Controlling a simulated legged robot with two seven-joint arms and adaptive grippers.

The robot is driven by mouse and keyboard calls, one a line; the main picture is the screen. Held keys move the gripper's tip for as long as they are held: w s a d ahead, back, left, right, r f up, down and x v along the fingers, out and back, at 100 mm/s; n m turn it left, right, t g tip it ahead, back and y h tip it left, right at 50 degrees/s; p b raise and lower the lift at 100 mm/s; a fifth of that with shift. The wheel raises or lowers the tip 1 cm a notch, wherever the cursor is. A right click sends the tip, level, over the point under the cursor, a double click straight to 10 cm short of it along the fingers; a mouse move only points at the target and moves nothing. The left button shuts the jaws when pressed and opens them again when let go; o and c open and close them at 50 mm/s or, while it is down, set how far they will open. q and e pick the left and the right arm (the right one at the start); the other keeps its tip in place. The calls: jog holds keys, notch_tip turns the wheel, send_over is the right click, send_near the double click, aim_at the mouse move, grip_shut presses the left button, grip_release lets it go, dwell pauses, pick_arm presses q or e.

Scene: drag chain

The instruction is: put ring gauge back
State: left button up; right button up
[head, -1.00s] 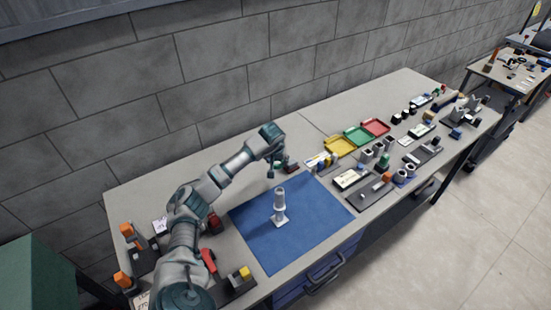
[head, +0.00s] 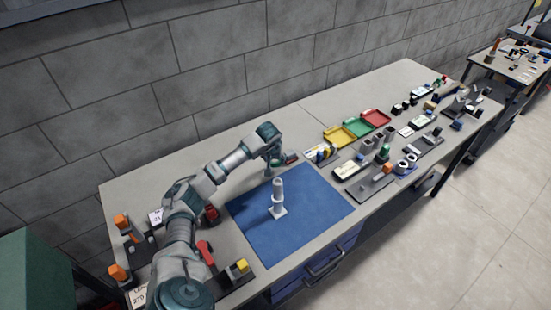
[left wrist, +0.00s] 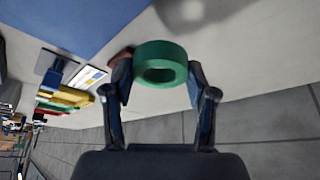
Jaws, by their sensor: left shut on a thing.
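A green ring (left wrist: 160,64), which looks like the ring gauge, sits between the two fingers of my left gripper (left wrist: 160,78) in the left wrist view. The fingers are shut on its opposite sides, and its hole faces the camera. In the head view my left gripper (head: 268,172) points down near the back edge of the blue mat (head: 315,208); the ring cannot be made out there. A white post on a square base (head: 278,198) stands upright on the mat, in front of the gripper. My right gripper is not in view.
A dark red piece (head: 291,158) lies close to the left gripper. Yellow (head: 339,136), green (head: 358,128) and red (head: 375,118) trays stand at the back. Two light rings (head: 406,163) and several holders fill the right side. The mat is clear around the post.

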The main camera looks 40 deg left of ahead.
pick_arm(q)
jog(key=shift+a+f, duration=0.35)
jog(key=shift+a, duration=0.5)
jog(key=shift+a+f, duration=0.25)
jog(key=shift+a, duration=0.3)
jog(key=shift+d, duration=0.15)
jog(key=d, duration=0.1)
jog(key=d+r, duration=0.1)
jog(key=shift+d, duration=0.5)
jog(key=shift+a+f, duration=0.3)
jog(key=shift+a, duration=0.4)
jog(key=shift+a+f, duration=0.1)
jog(key=shift+a, duration=0.35)
jog(key=shift+d, duration=0.25)
jog(key=shift+d+r, duration=0.3)
jog(key=shift+d, duration=0.15)
jog(key=shift+a+f, duration=0.55)
jog(key=shift+a, duration=0.1)
jog(key=shift+d+f, duration=0.2)
jog(key=shift+d, duration=0.35)
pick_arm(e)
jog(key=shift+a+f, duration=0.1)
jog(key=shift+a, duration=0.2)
